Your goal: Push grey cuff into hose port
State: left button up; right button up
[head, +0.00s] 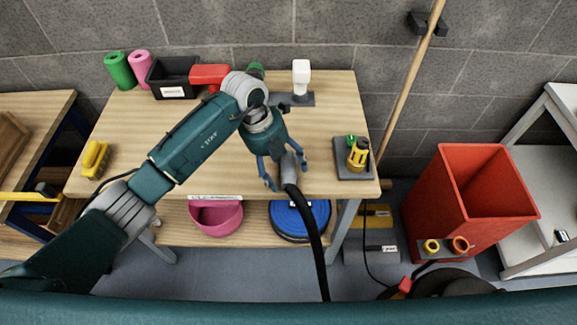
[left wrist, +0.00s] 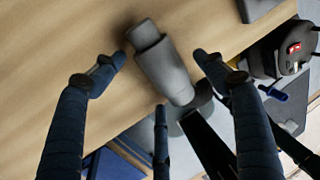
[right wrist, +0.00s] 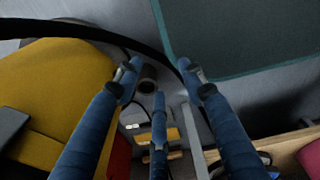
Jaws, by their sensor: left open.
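The grey cuff (head: 289,170) is on the end of a black hose (head: 312,230) that hangs over the table's front edge. My left gripper (head: 285,174) is open, its fingers on either side of the cuff. In the left wrist view, the cuff (left wrist: 166,72) lies between the spread fingertips (left wrist: 157,62), with gaps on both sides. A dark machine with a red switch (left wrist: 292,50) stands at the right there; I cannot make out the hose port. My right gripper (right wrist: 160,72) shows only in its wrist view, open and apparently empty, above a dark round piece (right wrist: 148,78).
The wooden table (head: 215,160) holds a black bin (head: 172,78), a yellow brush (head: 95,158) and a grey stand (head: 350,172). A pink bowl (head: 215,217) and blue disc (head: 300,220) are below. A red bin (head: 440,200) stands right. A wooden pole (head: 405,90) leans on the wall.

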pick_arm(q)
jog(key=shift+f, duration=0.2)
jog(key=c, duration=1.4)
jog(key=shift+o, duration=0.2)
jog(key=shift+r, duration=0.1)
